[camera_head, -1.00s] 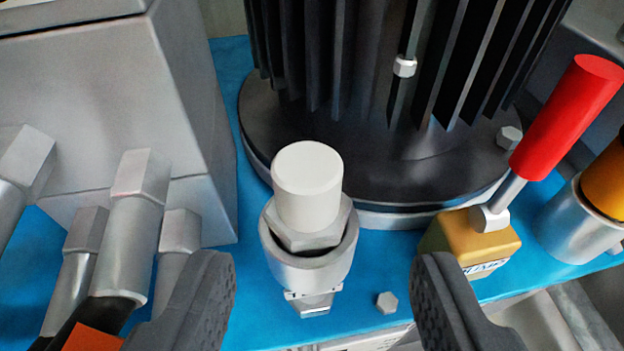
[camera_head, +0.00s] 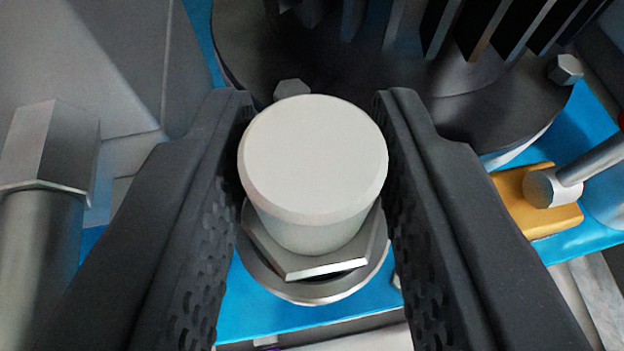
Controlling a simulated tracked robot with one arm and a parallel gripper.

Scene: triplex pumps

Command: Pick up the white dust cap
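The white dust cap (camera_head: 314,160) is a round, flat-topped cylinder in the middle of the head view. It sits upright on a grey hex nut (camera_head: 318,262) with a round metal collar below it. My gripper (camera_head: 316,98) is around the cap, one dark textured finger on its left and one on its right. Both inner pads lie against the cap's sides with no clear gap. The fingertips reach past the cap's far side. The cap hides part of the nut and of the finger pads.
A black finned motor (camera_head: 400,60) on a dark round flange stands just behind. A grey hex fitting (camera_head: 50,145) is close on the left. A yellow valve block (camera_head: 540,195) with a metal stem is on the right. The blue base (camera_head: 290,312) shows below.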

